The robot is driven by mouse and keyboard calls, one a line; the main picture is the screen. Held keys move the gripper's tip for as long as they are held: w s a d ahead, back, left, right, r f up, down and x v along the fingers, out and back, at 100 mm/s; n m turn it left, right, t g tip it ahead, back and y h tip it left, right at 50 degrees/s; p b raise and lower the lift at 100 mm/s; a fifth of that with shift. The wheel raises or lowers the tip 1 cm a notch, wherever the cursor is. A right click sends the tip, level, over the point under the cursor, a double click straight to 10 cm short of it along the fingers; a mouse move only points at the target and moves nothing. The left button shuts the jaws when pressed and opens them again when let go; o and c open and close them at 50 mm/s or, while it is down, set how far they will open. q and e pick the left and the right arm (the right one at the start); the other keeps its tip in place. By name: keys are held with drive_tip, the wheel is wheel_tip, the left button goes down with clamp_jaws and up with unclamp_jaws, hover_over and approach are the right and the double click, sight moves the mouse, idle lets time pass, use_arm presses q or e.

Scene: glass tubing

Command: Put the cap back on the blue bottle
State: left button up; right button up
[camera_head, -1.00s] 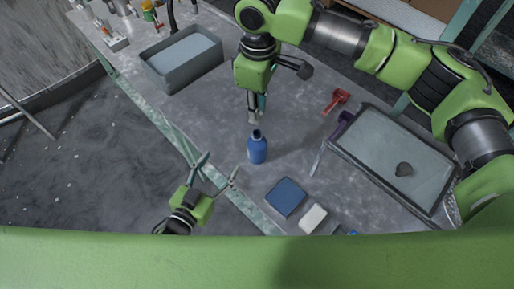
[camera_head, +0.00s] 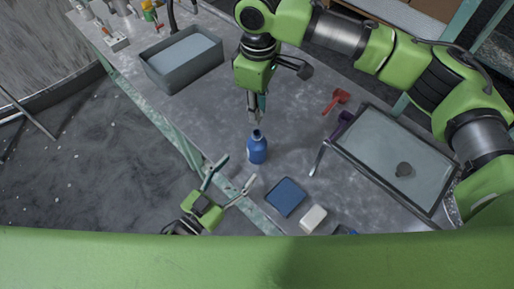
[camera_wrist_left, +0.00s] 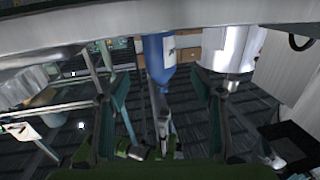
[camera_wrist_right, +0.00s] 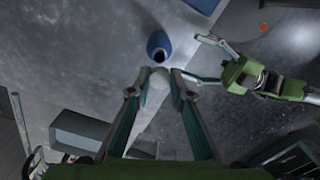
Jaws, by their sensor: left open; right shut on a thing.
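The blue bottle (camera_head: 257,150) stands upright on the grey table in the head view, with its dark mouth open. It also shows in the left wrist view (camera_wrist_left: 158,55) and the right wrist view (camera_wrist_right: 158,46). My right gripper (camera_head: 254,113) points down close above the bottle's neck. It is shut on a small pale grey piece, seen between its fingertips in the right wrist view (camera_wrist_right: 157,80), which looks like the cap; the fingers partly hide it. My left gripper (camera_head: 237,170) is open and empty at the table's front edge, its fingers pointing toward the bottle and apart from it.
A blue pad (camera_head: 286,196) and a white block (camera_head: 313,219) lie to the right of the bottle. A grey bin (camera_head: 183,68) stands at the back left. The table around the bottle is clear.

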use_arm(q)
drive_tip(key=x, duration=1)
drive_tip(key=c, duration=1.7)
use_arm(e)
hover_over(258, 133)
drive_tip(key=shift+f, duration=2.55)
drive_tip(key=shift+f, duration=0.85)
use_arm(q)
clamp_jaws()
use_arm(e)
drive_tip(key=shift+f, duration=0.6)
